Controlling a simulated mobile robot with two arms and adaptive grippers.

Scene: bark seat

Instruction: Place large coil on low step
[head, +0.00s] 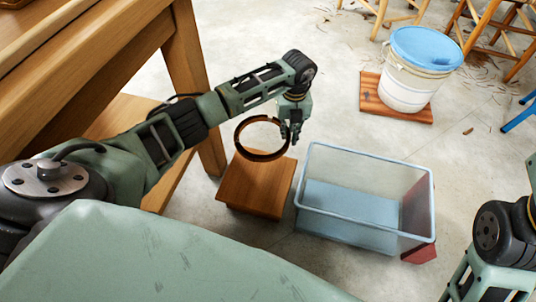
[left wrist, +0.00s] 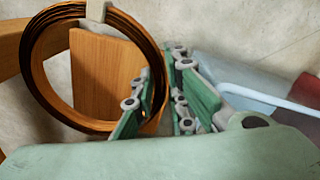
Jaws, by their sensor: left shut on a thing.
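The large coil (head: 238,138) is a copper-brown ring. My left gripper (head: 291,132) is shut on the right side of its rim and holds it over the back part of the low step (head: 254,190), a small brown wooden block on the floor. In the left wrist view the coil (left wrist: 30,62) shows at the left, with the step (left wrist: 103,80) seen through it and the fingers (left wrist: 161,95) at its right edge. I cannot tell the exact gap between coil and step. Only part of my right arm shows; its gripper is out of view.
A clear blue-grey bin (head: 365,160) stands close to the right of the step. A wooden bench (head: 186,75) is at the left. A white bucket with a blue lid (head: 408,90) stands on a reddish board (head: 366,98) at the back. Stools stand at the back right.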

